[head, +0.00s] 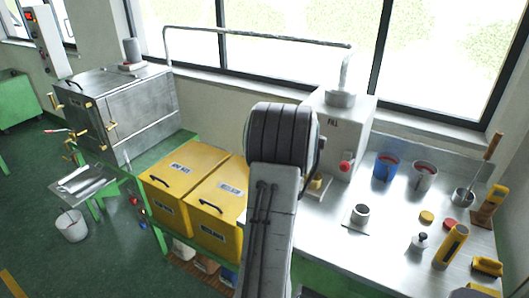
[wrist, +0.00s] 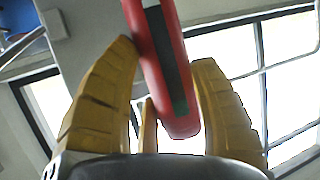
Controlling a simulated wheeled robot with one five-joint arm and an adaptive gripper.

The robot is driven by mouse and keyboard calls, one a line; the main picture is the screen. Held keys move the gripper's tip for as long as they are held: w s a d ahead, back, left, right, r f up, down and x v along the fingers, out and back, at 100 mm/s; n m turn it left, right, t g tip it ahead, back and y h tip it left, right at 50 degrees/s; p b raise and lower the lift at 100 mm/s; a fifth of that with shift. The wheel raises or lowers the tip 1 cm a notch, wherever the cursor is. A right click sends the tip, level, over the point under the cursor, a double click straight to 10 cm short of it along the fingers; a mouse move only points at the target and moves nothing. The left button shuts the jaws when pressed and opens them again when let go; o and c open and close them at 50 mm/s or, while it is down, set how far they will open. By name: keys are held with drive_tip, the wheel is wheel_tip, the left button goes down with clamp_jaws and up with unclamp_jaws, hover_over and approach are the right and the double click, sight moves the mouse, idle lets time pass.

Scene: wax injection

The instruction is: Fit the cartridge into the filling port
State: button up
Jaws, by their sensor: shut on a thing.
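In the wrist view my gripper (wrist: 165,54) has its yellow fingers shut on a long red rounded piece with a dark stripe, which I take for the cartridge (wrist: 178,100). It sits tilted between the fingers; its upper end runs out of the picture. In the head view my arm's end hides the gripper and the cartridge. Behind the arm stands a pale box (head: 352,118) marked FILL, with a round metal collar (head: 340,97) on top and a red knob (head: 346,166) in front. I cannot tell which opening is the filling port.
A small metal cup (head: 360,213) sits on a plate on the steel bench (head: 340,247). Blue (head: 384,167) and grey (head: 424,175) pots and a yellow cylinder (head: 451,246) stand at right. Yellow bins (head: 185,170) stand left of my arm. A pipe (head: 260,33) crosses above.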

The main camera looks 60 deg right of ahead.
drive_tip(key=s+d+r+m+g+p, duration=0.1)
drive_tip(key=s+d+r, duration=0.3)
drive_tip(key=d+r, duration=0.4)
wheel_tip(320, 180, down, 9)
drive_tip(key=b, duration=0.1)
drive_tip(key=shift+s+a+b, duration=0.2)
drive_tip(key=shift+a+b, duration=0.15)
drive_tip(key=shift+a, duration=0.05)
drive_tip(key=shift+a+b, duration=0.15)
drive_tip(key=shift+b, duration=0.3)
wheel_tip(320, 180, down, 6)
drive_tip(key=b, duration=0.6)
drive_tip(key=shift+r, duration=0.2)
idle(0.3)
drive_tip(key=shift+b, duration=1)
idle(1.7)
drive_tip(key=shift+f+b, duration=1.55)
drive_tip(key=shift+b, duration=0.1)
